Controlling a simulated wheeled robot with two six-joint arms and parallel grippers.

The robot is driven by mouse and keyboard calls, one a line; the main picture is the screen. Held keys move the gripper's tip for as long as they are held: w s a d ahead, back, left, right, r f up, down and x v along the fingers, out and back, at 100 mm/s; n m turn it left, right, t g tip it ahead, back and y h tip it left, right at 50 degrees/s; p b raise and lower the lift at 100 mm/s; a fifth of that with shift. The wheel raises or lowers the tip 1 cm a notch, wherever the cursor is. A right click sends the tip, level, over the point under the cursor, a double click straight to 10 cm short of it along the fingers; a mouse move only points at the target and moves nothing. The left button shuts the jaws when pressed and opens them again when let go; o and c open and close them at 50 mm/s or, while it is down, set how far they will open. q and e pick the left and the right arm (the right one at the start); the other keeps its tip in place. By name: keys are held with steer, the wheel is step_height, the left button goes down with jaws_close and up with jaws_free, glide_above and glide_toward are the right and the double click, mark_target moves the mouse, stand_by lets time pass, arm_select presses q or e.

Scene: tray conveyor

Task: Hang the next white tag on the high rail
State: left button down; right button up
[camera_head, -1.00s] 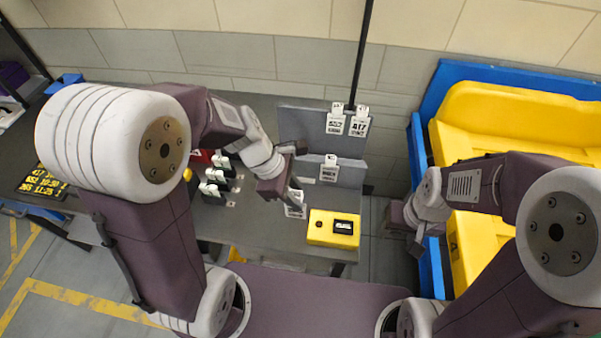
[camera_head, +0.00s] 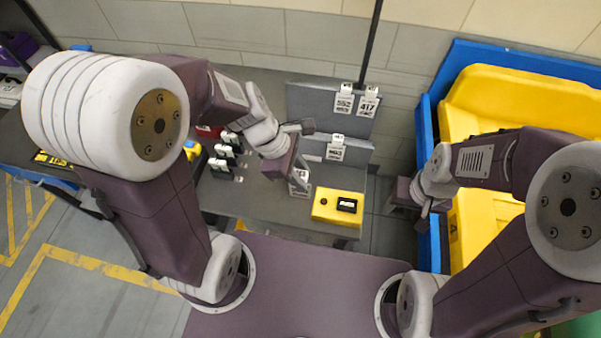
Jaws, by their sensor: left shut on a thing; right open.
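My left gripper (camera_head: 299,155) is shut on a white tag (camera_head: 300,182). It holds the tag over the grey table, left of the yellow box and in front of the lower panel; the gripper partly hides the tag. Two white tags hang side by side at the top edge of the taller grey panel, the high rail (camera_head: 310,97): one reads 552 (camera_head: 344,103), the other 417 (camera_head: 367,106). Another white tag (camera_head: 335,150) hangs on the lower rail (camera_head: 357,150). My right gripper (camera_head: 424,211) is open and empty, near the blue frame at the right.
Several white tags (camera_head: 223,151) sit on black holders left of my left gripper. A yellow box (camera_head: 325,211) with a black display lies at the table's front edge. A yellow bin (camera_head: 500,100) in a blue frame (camera_head: 428,150) stands at the right. A dark post rises behind the panels.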

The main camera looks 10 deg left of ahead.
arm_select(q)
steer(key=shift+r+p, duration=1.95)
steer(key=shift+r, duration=0.15)
steer(key=shift+f, duration=0.1)
